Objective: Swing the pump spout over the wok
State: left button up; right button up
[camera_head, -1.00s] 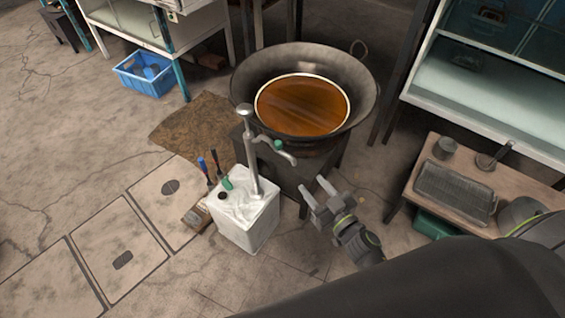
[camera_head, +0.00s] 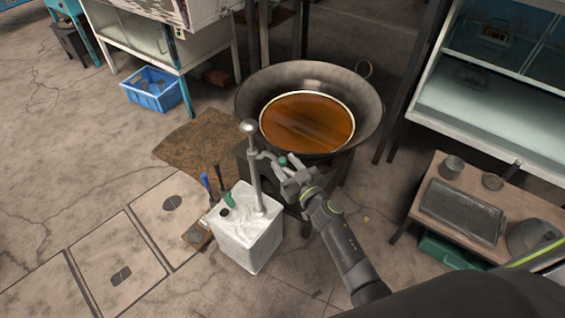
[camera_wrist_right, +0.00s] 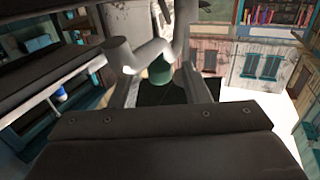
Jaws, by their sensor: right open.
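The pump (camera_head: 255,170) stands upright from a white square canister (camera_head: 247,236), with a round knob on top. Its spout (camera_head: 265,156) reaches out to the right, near the front rim of the wok (camera_head: 364,88), which holds brown liquid (camera_head: 307,122). My right gripper (camera_head: 287,173) is at the spout's outer end and partly hides it. In the right wrist view the grey spout (camera_wrist_right: 150,52) and its green part (camera_wrist_right: 160,71) show between the two open fingers (camera_wrist_right: 160,88). I cannot tell whether the fingers touch it. My left gripper is not in view.
A low table (camera_head: 407,219) with a dark ridged tray (camera_head: 461,200) and small pots stands at the right. A blue crate (camera_head: 150,104) and a brown mat (camera_head: 185,150) lie at the left. Bottles and tools stand by the canister's left side.

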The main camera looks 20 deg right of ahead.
jog(key=shift+x, duration=1.05)
